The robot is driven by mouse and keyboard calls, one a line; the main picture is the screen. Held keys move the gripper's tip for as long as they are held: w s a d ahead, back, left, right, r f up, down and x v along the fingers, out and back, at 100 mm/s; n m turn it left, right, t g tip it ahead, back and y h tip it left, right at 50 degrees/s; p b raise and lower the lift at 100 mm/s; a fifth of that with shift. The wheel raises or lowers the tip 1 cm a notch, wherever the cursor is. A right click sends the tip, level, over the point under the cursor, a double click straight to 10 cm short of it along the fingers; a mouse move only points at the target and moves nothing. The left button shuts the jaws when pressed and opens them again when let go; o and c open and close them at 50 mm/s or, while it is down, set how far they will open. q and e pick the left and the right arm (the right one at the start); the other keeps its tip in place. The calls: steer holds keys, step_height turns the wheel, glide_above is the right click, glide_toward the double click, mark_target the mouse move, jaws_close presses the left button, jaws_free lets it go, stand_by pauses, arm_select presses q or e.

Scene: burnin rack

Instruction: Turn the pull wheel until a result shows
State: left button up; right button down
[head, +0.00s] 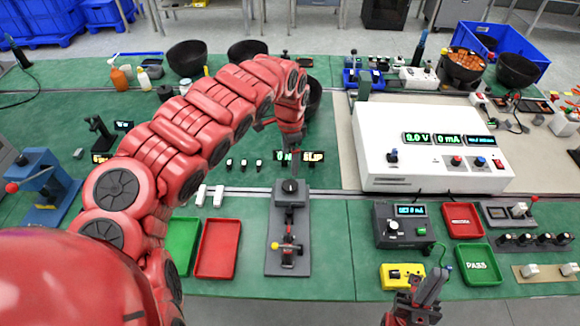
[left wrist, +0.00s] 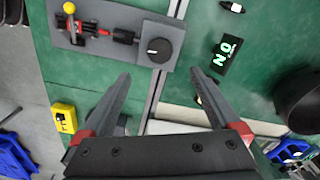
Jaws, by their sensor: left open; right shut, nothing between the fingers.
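The pull tester is a grey plate (head: 274,258) with a grey block at its far end. On that block sits the black round wheel (head: 290,186) with a white mark; it also shows in the left wrist view (left wrist: 159,49). A yellow-balled lever (head: 286,246) and a red clamp (left wrist: 91,29) are at the near end. My left gripper (head: 291,152) is open and empty above the far side of the wheel, apart from it. My right gripper (head: 428,282) is shut and empty at the front right.
Green (head: 183,244) and red (head: 218,248) trays lie left of the tester. A white power supply (head: 432,150) stands at the back right. A dark box with a display (head: 402,225) and a yellow box (head: 398,275) are near my right gripper.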

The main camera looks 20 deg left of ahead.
arm_select(q)
steer(key=shift+r+b, duration=0.75)
steer(key=shift+r, duration=2.2)
